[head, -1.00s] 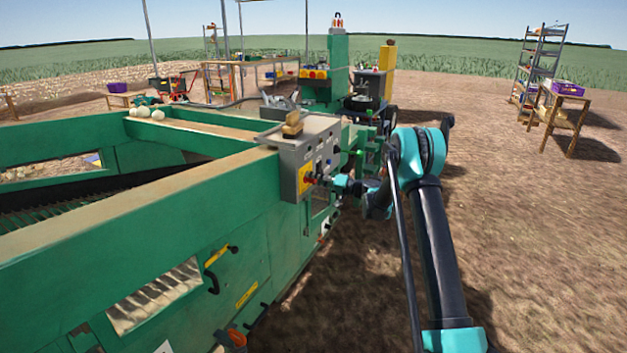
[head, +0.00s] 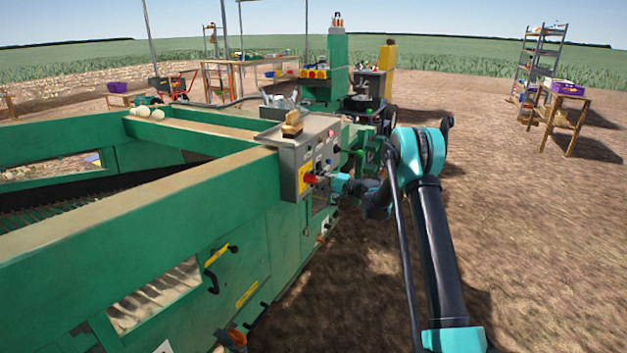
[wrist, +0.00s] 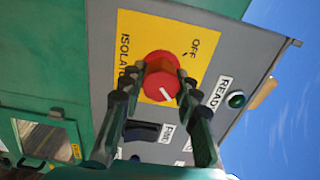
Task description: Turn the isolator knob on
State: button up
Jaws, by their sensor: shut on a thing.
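The isolator knob is a red round knob (wrist: 160,84) with a white mark, on a yellow plate (wrist: 199,48) lettered ISOLATOR and OFF. In the wrist view the white mark points to the lower right, away from the OFF lettering. My gripper (wrist: 164,70) is shut on the knob, one finger on each side. The fingers hide part of the knob's rim and plate. In the head view the red knob (head: 310,178) sits low on the grey control box (head: 292,160), with my gripper (head: 322,177) against it from the right.
A green READY lamp (wrist: 236,100) and a dark switch (wrist: 142,131) are near the fingers. A wooden-handled brush (head: 292,125) lies on the box. The green machine (head: 150,215) fills the left. Open soil lies to the right, with a wooden table (head: 565,98) farther back.

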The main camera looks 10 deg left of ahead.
dwell(0.4)
jog(key=o, duration=1.2)
jog(key=shift+c, duration=0.2)
jog(key=v, duration=1.2)
